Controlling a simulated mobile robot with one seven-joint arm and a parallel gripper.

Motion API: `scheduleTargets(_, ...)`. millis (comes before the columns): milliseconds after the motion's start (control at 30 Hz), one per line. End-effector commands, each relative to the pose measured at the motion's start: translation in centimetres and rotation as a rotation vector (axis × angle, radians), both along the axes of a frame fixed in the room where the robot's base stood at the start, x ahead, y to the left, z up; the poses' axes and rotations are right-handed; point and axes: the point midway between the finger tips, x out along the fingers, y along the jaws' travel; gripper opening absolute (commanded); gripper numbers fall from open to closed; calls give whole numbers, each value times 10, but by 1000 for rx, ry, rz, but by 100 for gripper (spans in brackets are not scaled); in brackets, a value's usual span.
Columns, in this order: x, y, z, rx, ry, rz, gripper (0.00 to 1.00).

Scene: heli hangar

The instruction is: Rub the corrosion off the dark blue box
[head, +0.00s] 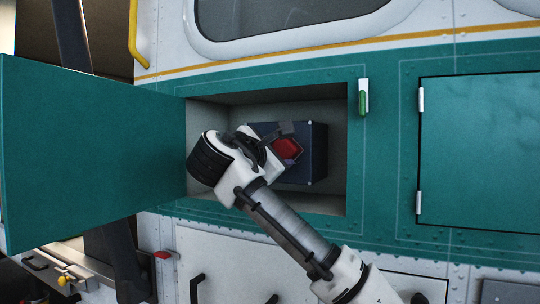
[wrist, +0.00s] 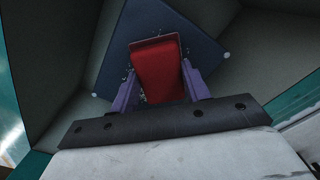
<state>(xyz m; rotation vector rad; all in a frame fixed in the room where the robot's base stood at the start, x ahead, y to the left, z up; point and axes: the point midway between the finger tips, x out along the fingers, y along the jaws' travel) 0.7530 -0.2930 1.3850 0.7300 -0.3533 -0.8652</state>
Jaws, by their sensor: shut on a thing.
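The dark blue box (head: 315,152) sits inside an open recess in the teal side of the helicopter. Its front face also shows in the wrist view (wrist: 190,40). My gripper (head: 287,143) is inside the recess in front of the box. In the wrist view my gripper (wrist: 159,85) is shut on a red pad (wrist: 156,65), with a finger on each side. The red pad also shows in the head view (head: 287,149), at the box's face. I cannot tell whether it touches the box.
The open teal door (head: 90,150) stands out at the left. A green-handled latch (head: 363,98) is at the upper right. A closed teal panel (head: 480,150) lies further right. A yellow handrail (head: 135,35) is at upper left.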

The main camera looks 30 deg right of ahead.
Motion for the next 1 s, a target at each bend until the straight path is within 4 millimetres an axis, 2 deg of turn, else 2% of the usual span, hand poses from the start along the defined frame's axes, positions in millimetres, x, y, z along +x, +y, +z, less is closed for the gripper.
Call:
scheduleTargets(333, -23, -20, -2, 3, 1, -5, 28)
scheduleTargets(533, -29, -22, 0, 3, 0, -3, 28)
scheduleTargets(733, -23, -17, 1, 2, 2, -1, 28)
scheduleTargets(1000, -3, -3, 1, 2, 2, 0, 28)
